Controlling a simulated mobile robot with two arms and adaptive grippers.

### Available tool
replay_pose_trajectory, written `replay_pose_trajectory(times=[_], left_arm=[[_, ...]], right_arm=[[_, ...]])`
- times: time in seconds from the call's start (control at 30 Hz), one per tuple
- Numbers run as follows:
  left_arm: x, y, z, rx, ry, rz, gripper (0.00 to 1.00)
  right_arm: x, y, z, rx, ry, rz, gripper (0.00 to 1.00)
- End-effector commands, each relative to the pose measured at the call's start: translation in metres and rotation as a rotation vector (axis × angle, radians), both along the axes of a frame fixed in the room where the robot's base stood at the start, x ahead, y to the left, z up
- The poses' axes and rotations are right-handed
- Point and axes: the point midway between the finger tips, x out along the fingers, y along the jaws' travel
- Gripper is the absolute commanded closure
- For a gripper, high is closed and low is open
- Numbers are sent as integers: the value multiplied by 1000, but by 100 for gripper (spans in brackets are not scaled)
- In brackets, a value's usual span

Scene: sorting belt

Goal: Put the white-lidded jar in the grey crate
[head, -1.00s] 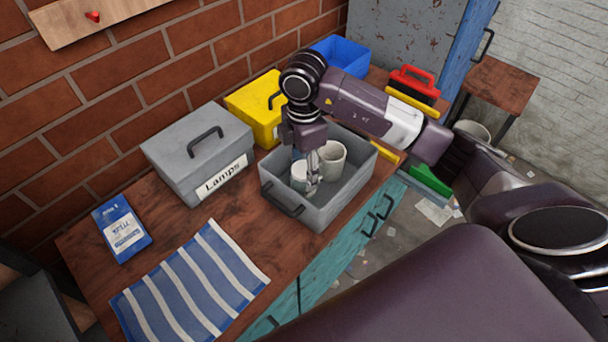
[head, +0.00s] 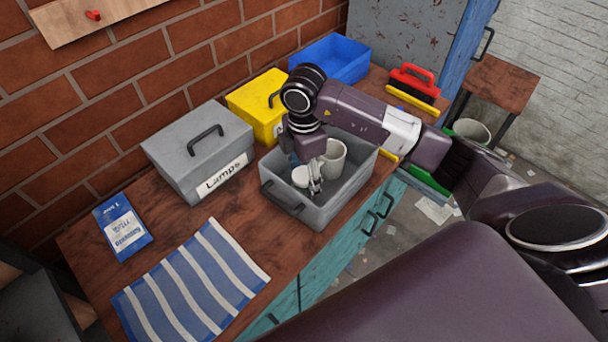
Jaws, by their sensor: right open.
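The grey crate (head: 340,205) stands open on the wooden bench, with a dark handle on its front side. The white-lidded jar (head: 300,176) is inside it, its pale round lid facing up; its lower part is largely hidden. My right gripper (head: 315,183) points down into the crate just right of the jar. Its fingers are open, with no object clearly between them. Whether a finger touches the jar cannot be told. My left gripper is not in view.
A pale mug (head: 334,157) is also in the crate, behind the gripper. A grey lidded Lamps box (head: 185,160), a yellow box (head: 250,105) and a blue bin (head: 340,60) stand nearby. A blue packet (head: 122,228) and striped cloth (head: 190,280) lie left.

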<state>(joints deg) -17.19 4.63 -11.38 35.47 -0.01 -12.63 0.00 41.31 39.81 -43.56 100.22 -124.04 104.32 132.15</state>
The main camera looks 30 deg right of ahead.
Motion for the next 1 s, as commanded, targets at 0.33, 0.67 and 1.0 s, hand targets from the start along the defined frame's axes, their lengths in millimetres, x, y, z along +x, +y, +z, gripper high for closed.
replay_pose_trajectory(times=[0.33, 0.67, 1.0], left_arm=[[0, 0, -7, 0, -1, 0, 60], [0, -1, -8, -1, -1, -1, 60], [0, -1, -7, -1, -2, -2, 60]], right_arm=[[2, 0, 40, 1, -7, 0, 38], [1, -1, 107, -2, -4, 0, 38], [0, 0, 124, -1, 0, 0, 38]])
